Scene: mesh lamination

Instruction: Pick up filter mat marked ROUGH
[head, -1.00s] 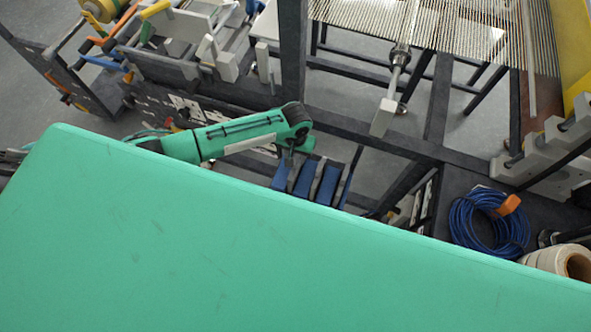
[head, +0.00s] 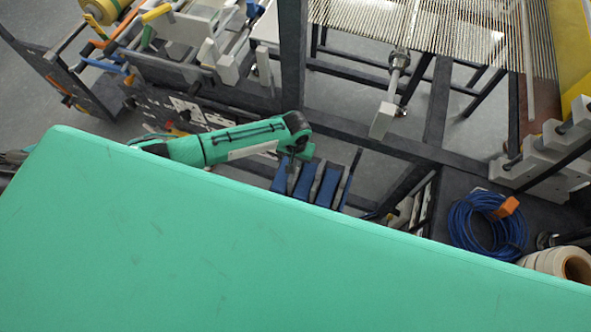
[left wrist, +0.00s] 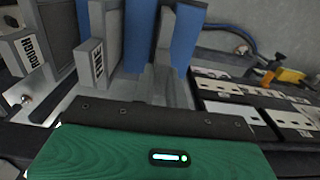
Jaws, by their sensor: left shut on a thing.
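Several blue filter mats stand upright in a grey rack in the head view: a left one (head: 281,177), a middle one (head: 304,179) and a right one (head: 328,186). In the left wrist view, a ROUGH label (left wrist: 31,45) shows on a grey part at far left; a second label (left wrist: 97,63) is too small to read surely. My left gripper (head: 295,158) is down at the tops of the left and middle mats. It is shut on a blue mat, seemingly the middle one in the left wrist view (left wrist: 140,35). The mats' lower parts are hidden. My right gripper is not in view.
Dark frame beams (head: 400,150) stand behind and right of the rack. A coil of blue cable (head: 485,225) and pale rolls (head: 560,265) lie at right. A panel with white plates (left wrist: 250,110) is right of the rack in the wrist view.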

